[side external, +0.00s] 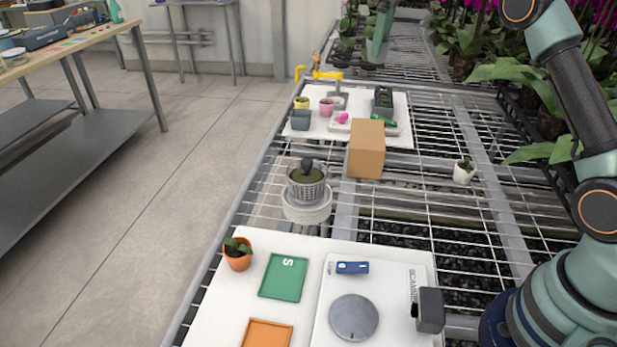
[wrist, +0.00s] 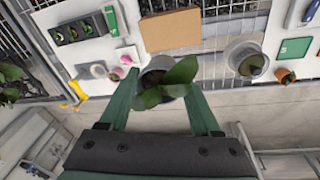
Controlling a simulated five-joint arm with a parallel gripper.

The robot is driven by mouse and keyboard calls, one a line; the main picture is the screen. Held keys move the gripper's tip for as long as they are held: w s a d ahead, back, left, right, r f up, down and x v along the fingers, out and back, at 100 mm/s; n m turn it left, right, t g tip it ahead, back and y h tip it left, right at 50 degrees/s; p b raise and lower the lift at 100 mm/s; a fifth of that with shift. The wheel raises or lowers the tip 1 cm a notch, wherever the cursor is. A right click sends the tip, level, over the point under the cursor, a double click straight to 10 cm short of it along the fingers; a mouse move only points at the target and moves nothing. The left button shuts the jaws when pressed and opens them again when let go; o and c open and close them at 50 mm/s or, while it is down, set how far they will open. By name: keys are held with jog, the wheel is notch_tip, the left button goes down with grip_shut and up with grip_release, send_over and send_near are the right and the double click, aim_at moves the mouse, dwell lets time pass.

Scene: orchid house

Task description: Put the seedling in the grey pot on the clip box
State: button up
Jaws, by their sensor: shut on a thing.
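A seedling with broad green leaves (wrist: 180,75) stands in a grey pot (wrist: 157,64) in the wrist view. My gripper (wrist: 159,88) is shut on this pot, with a green finger on each side. Leaves cover part of the pot. I cannot make out the pot in the side view. A plain tan box (side external: 367,150), which I take for the clip box, stands upright on the bench. In the wrist view the tan box (wrist: 171,30) shows just above the held pot, apart from it in the picture. Its top looks bare.
A basket pot (side external: 307,187) on a round white base stands near the box. A white pot (side external: 465,172) and an orange pot (side external: 238,257) hold other plants. Pink (side external: 327,107) and yellow (side external: 302,103) pots stand behind the box. The wire mesh right of the box is mostly clear.

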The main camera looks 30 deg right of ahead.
notch_tip(320, 180, down, 19)
jog(key=shift+r, duration=0.1)
dwell(0.5)
jog(key=o, duration=1.4)
